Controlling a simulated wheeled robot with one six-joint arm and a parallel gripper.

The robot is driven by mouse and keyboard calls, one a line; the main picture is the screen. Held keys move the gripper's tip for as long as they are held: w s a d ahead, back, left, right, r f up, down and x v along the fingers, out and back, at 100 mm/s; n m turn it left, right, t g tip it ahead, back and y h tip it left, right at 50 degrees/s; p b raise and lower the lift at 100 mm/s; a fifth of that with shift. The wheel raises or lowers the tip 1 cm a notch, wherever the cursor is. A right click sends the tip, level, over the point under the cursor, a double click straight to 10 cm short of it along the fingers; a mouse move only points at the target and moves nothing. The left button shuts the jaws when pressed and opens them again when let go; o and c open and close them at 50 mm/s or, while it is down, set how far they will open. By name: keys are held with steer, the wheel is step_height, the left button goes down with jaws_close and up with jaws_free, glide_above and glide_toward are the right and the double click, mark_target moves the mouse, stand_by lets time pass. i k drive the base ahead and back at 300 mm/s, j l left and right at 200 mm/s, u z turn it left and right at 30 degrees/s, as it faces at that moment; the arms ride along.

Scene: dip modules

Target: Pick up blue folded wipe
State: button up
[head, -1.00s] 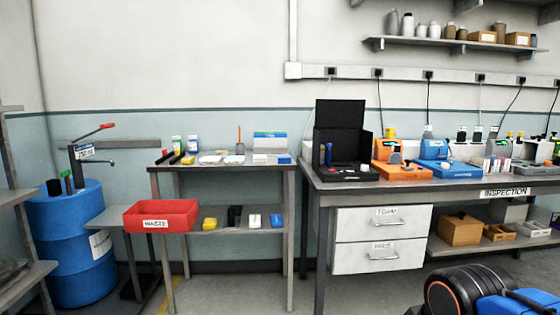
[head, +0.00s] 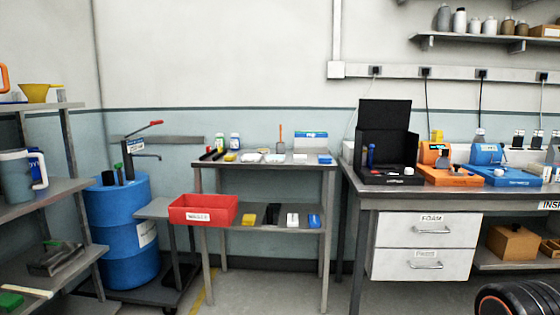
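Two small blue pieces show in the head view, both too small to tell surely which is the folded wipe. The other blue piece (head: 314,221) lies at the right of that table's lower shelf (head: 262,225), beside a white piece (head: 292,220). My gripper is not in view.
A red WASTE bin (head: 203,210) hangs at the table's left front. A blue drum (head: 125,275) and a grey shelf rack (head: 45,203) stand left. A workbench (head: 420,200) stands right. A black round thing with an orange ring (head: 520,300) is at the lower right.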

mark_target(322, 159)
steer(key=i+l+z, duration=0.1)
steer(key=i, duration=0.9)
